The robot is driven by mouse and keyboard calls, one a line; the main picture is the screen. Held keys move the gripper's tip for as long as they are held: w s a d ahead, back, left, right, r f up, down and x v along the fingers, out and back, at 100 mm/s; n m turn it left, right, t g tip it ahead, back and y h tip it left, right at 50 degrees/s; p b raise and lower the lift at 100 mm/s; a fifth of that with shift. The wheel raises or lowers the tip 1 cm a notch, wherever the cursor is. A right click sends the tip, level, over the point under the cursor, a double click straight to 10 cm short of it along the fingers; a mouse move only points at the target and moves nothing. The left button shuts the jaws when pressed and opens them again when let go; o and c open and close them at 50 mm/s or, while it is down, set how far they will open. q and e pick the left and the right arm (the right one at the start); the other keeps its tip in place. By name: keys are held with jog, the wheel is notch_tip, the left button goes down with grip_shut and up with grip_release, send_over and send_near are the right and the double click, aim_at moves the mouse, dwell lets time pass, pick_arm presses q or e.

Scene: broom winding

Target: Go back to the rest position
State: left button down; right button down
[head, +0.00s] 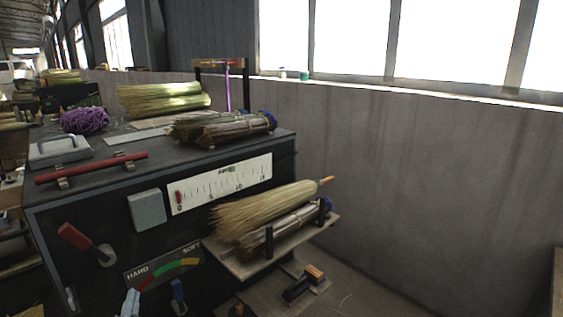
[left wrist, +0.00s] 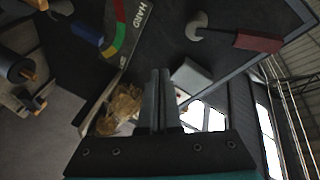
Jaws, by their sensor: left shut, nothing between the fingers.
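My left gripper (head: 130,302) shows at the bottom edge of the head view, low in front of the black machine (head: 95,220). In the left wrist view its two fingers (left wrist: 158,98) lie side by side, shut and empty. A straw broom (head: 265,208) lies on the small side shelf (head: 245,267) of the machine, well to the right of the gripper. The broom's straw end (left wrist: 120,108) also shows in the left wrist view beyond the fingers. My right gripper is in neither view.
A red-handled lever (head: 80,240) and a HARD/SOFT dial (head: 165,274) are on the machine front near my left gripper. Straw bundles (head: 165,98) and purple twine (head: 85,120) lie on top. A grey wall (head: 430,170) stands on the right.

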pick_arm(q)
jog(key=s+d+f+g+h, duration=0.2)
jog(key=s+d+f, duration=0.2)
jog(key=f, duration=0.6)
jog(key=s+d+f+n+g+h+b, duration=0.15)
jog(key=s+d+f, duration=0.25)
jog(key=f, duration=0.5)
jog(key=s+d+f+g+h, duration=0.2)
jog(key=s+d+f+g, duration=0.15)
jog(key=f, duration=0.65)
jog(key=s+d+f+g, duration=0.2)
jog(key=s+f, duration=0.3)
jog(key=s, duration=0.5)
jog(key=s+d+f+n+g+h+b, duration=0.1)
jog(key=s+d+f+g, duration=0.1)
jog(key=s+f, duration=0.4)
jog(key=s+d+f+n+g, duration=0.1)
jog(key=s+f+g, duration=0.2)
jog(key=s, duration=1.3)
notch_tip(320, 180, down, 3)
jog(key=shift+s+d+r+g, duration=0.1)
jog(key=shift+s+d+g, duration=0.2)
jog(key=shift+d, duration=0.1)
jog(key=shift+h, duration=0.25)
